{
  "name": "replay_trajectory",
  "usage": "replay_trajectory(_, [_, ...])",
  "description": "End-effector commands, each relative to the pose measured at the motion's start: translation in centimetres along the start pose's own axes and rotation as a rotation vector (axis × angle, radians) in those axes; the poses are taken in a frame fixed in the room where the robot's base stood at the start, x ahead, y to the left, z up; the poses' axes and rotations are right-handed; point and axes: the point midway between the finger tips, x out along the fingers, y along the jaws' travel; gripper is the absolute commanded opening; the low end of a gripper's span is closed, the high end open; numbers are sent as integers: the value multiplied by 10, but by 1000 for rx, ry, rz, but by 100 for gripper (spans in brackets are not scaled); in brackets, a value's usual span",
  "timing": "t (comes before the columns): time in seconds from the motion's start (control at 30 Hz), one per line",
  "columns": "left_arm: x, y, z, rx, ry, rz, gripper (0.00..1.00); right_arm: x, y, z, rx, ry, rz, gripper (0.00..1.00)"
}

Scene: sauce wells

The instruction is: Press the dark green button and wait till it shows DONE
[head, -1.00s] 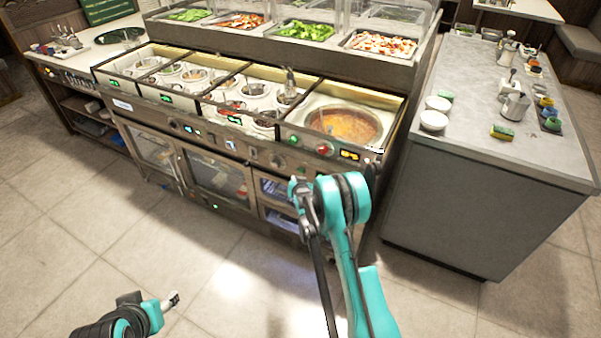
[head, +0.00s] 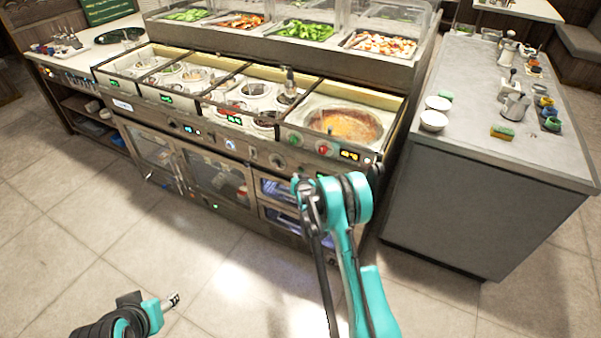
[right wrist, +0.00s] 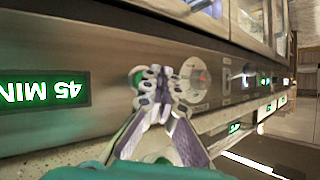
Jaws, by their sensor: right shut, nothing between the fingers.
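The dark green button (right wrist: 136,78) shows in the right wrist view on the metal panel, partly hidden behind my fingertips. My right gripper (right wrist: 160,78) is shut and empty, its tips at or very near the button; contact cannot be made out. A lit green display (right wrist: 45,93) beside it reads "45 MIN", upside down in this view. In the head view my right gripper (head: 302,186) is at the counter's front panel and hides the button. My left gripper (head: 173,300) is low at the left over the floor, too small to read.
The head view shows another green button (head: 295,139) and a red button (head: 323,150) higher on the counter front. A grey side counter (head: 490,150) stands at the right. The floor in front is clear.

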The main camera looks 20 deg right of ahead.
Motion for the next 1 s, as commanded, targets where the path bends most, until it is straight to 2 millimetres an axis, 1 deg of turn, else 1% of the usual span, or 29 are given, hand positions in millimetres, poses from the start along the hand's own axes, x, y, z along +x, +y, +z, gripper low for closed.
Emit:
replay_trajectory(0.6, [0,0,0,0,0,0,52,0,0,0,0,0,0,0])
replay_trajectory(1.0, [0,0,0,0,0,0,52,6,5,-4,1,0,0,0])
